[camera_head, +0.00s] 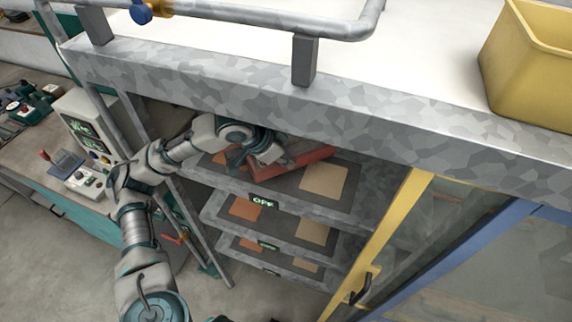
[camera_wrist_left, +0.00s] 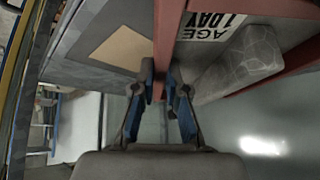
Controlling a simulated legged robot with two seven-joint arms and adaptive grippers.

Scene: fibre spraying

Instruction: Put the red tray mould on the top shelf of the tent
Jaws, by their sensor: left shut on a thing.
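The red tray mould (camera_head: 306,158) is inside the tent, at the top shelf (camera_head: 290,196) of the rack. It lies at an angle across the shelf's back part, and I cannot tell whether it touches the shelf. In the left wrist view the red rim (camera_wrist_left: 168,38) runs between my fingers; a grey block (camera_wrist_left: 236,66) and an "AGE 1 DAY" label (camera_wrist_left: 208,24) show in the tray. My left gripper (camera_head: 250,158) is shut on the rim at the tray's left end and hides part of it. My right gripper is not in view.
The top shelf has a tan square (camera_head: 324,180) and an "OFF" display (camera_head: 264,201). Lower shelves (camera_head: 280,228) stand below. The tent's grey roof edge (camera_head: 400,128) overhangs the opening. A yellow door frame (camera_head: 385,240) bounds the right. A control box (camera_head: 88,130) stands left.

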